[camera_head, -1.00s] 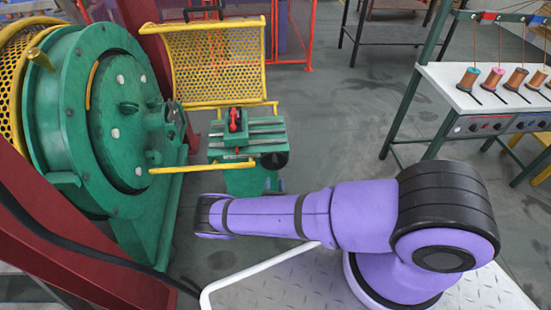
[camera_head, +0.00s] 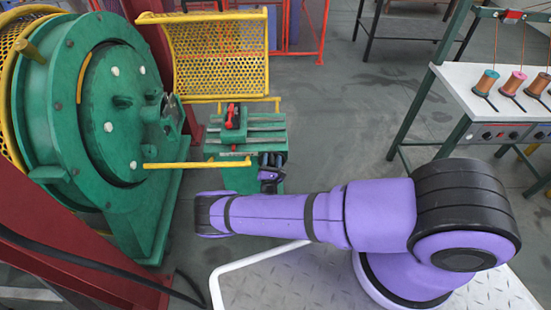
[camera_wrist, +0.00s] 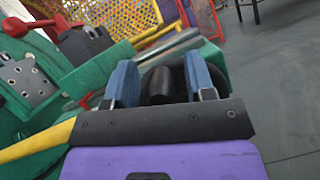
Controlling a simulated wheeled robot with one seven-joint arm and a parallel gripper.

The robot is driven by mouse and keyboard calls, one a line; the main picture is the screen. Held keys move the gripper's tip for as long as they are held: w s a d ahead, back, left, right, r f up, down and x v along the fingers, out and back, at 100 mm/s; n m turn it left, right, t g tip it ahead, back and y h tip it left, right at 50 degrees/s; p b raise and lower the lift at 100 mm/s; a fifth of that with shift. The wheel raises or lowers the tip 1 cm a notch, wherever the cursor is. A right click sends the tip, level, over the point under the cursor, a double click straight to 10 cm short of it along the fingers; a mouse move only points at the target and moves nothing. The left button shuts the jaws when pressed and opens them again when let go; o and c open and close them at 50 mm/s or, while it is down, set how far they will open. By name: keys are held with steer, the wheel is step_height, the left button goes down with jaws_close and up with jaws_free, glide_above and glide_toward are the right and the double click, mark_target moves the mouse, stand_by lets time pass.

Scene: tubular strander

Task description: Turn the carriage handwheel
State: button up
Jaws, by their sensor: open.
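The carriage (camera_head: 245,150), green with grey rails and a red lever, stands beside the big green drum. Its black handwheel (camera_wrist: 151,74) shows in the wrist view as a dark round shape with a black cylindrical part in front. My gripper (camera_head: 270,160) is at the carriage's right end and hides most of the handwheel in the head view. In the wrist view its blue fingers (camera_wrist: 162,84) are open, one on each side of the black cylindrical part. Contact cannot be told.
The green drum (camera_head: 110,110) stands left, with a yellow bar (camera_head: 197,165) reaching toward the carriage. A yellow mesh guard (camera_head: 220,55) is behind the carriage. A white bench with spools (camera_head: 500,105) stands right. The grey floor between carriage and bench is clear.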

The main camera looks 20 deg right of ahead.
jaws_close()
steer(key=c, duration=0.9)
jaws_free()
